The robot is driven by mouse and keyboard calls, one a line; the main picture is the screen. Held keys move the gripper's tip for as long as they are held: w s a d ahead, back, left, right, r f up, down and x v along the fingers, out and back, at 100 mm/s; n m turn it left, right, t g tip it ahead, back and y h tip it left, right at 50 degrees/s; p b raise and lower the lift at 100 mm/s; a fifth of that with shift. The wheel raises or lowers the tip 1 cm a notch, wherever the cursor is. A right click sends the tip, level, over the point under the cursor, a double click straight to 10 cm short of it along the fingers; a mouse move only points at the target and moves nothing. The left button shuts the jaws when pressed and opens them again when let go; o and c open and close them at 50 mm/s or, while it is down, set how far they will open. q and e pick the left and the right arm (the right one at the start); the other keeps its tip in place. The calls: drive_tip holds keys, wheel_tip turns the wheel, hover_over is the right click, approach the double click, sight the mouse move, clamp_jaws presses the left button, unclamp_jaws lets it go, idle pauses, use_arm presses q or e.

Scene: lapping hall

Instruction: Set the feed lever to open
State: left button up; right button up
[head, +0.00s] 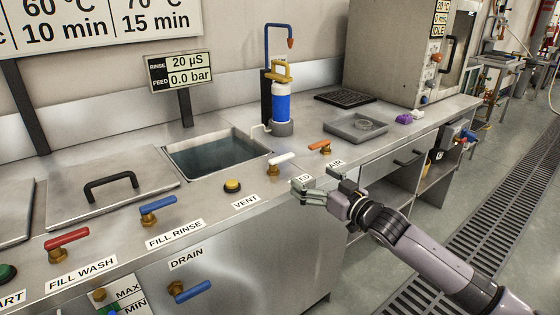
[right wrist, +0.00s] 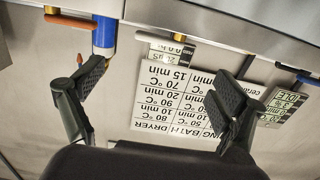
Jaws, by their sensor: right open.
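The feed lever (head: 282,158) is a white handle on a brass valve on the counter front, pointing right along the counter. The label below it is partly hidden by my gripper, leaving "ED" readable. The white handle also shows in the upside-down right wrist view (right wrist: 185,44), between and beyond the fingers. My right gripper (head: 318,184) is open and empty, in front of the counter edge, just right of and nearer than the white lever, apart from it. Its spread fingers show in the wrist view (right wrist: 160,85). My left gripper is not in view.
An orange lever (head: 320,146) labelled AIR sits close right of the white one. A yellow button (head: 232,186) and a blue lever (head: 158,205) lie left. A blue cartridge (head: 282,105) stands behind. The display (head: 180,72) reads feed 0.0 bar.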

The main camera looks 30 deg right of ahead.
sight(284, 160)
drive_tip(key=w, duration=0.7)
drive_tip(key=w+a+b, duration=0.1)
drive_tip(key=w, duration=0.3)
drive_tip(key=shift+w, duration=1)
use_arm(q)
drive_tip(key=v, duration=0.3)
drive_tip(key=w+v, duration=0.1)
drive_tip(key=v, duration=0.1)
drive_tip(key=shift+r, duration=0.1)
use_arm(e)
drive_tip(key=shift+w, duration=0.25)
drive_tip(key=shift+c, duration=0.6)
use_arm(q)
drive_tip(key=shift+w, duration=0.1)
use_arm(e)
drive_tip(key=c, duration=1.6)
